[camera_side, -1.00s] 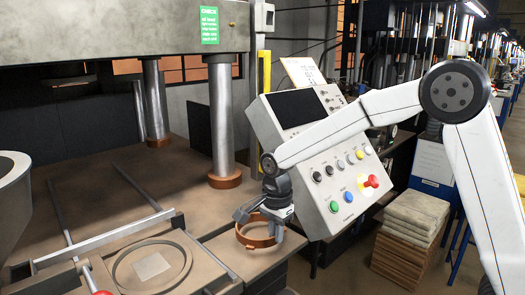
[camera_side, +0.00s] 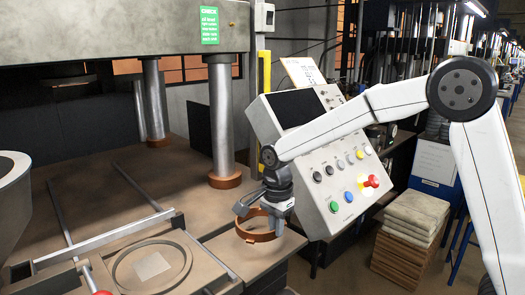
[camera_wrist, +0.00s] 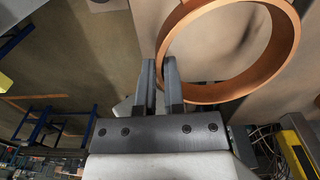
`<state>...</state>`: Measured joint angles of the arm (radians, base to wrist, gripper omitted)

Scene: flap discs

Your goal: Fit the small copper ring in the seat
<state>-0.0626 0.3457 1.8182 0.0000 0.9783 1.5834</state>
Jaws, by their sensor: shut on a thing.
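The small copper ring (camera_side: 259,237) is held flat over the press table's right front part. It also fills the upper right of the wrist view (camera_wrist: 284,55). My gripper (camera_side: 262,217) points down from above and is shut on the ring's wall. In the wrist view the two fingers (camera_wrist: 160,68) stand close together with the left side of the ring at their tips. The seat (camera_side: 187,250), a round recess with a pale square in its middle, lies in the plate to the left of the ring. The seat is empty.
A metal bar (camera_side: 105,241) crosses behind the seat. A steel column (camera_side: 222,130) with a copper-coloured foot stands behind the ring. The control panel (camera_side: 322,170) stands close at the right of my gripper. A red knob (camera_side: 101,293) is at the plate's front left.

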